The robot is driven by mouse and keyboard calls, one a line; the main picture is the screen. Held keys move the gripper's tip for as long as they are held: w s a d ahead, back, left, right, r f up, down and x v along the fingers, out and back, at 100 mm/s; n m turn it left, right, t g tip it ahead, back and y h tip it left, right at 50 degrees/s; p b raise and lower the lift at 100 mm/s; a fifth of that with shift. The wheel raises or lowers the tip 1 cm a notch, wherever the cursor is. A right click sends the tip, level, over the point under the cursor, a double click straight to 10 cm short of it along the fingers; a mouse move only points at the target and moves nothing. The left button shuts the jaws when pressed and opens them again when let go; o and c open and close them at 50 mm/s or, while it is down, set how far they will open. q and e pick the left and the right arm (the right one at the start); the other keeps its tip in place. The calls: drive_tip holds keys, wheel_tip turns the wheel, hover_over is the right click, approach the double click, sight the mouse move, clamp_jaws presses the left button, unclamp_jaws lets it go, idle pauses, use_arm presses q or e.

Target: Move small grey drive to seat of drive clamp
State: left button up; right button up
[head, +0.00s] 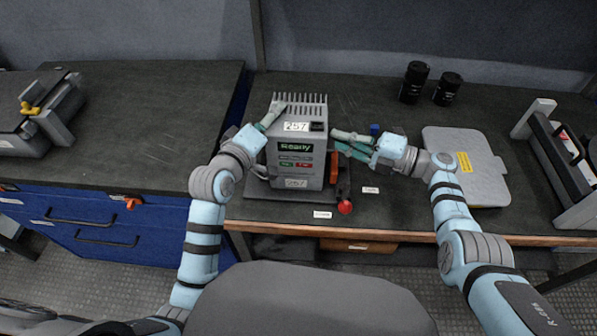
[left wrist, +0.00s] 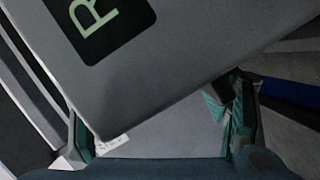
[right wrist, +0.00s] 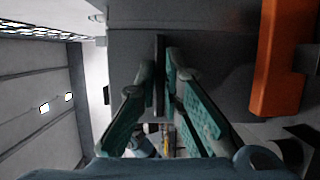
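The small grey drive (head: 287,167) is an upright box with top fins and a "Ready" screen. It stands over a dark base plate (head: 262,194), apparently the drive clamp, with an orange lever (head: 333,166) and red ball knob (head: 345,207). I cannot tell whether it is fully seated. My left gripper (head: 267,142) is spread wide at the drive's left side; the drive's face (left wrist: 180,65) fills the left wrist view. My right gripper (head: 333,140) is at the right side, its fingers nearly together on a thin dark upright strip (right wrist: 160,75), seemingly a handle.
A flat grey plate (head: 478,178) with a yellow label lies to the right. Two black cylinders (head: 413,82) (head: 447,88) stand behind. A framed device (head: 562,170) is at far right. Another device with a yellow knob (head: 35,105) is at far left. The left worktop is largely clear.

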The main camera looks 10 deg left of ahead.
use_arm(q)
drive_tip(key=o, duration=0.5)
drive_tip(key=shift+s+d, duration=0.1)
drive_tip(key=shift+d, duration=0.05)
drive_tip(key=shift+c, duration=0.2)
use_arm(e)
drive_tip(key=o, duration=0.4)
drive_tip(key=shift+s+a+r, duration=0.2)
drive_tip(key=shift+r, duration=0.05)
use_arm(q)
drive_tip(key=shift+r, duration=0.1)
use_arm(e)
drive_tip(key=shift+o, duration=0.2)
use_arm(q)
drive_tip(key=shift+s, duration=0.15)
use_arm(e)
drive_tip(key=shift+w+f, duration=0.1)
drive_tip(key=shift+d, duration=0.1)
use_arm(q)
drive_tip(key=v, duration=1.1)
drive_tip(key=shift+s+a, duration=0.25)
drive_tip(key=shift+s, duration=0.05)
use_arm(e)
drive_tip(key=v, duration=1.2)
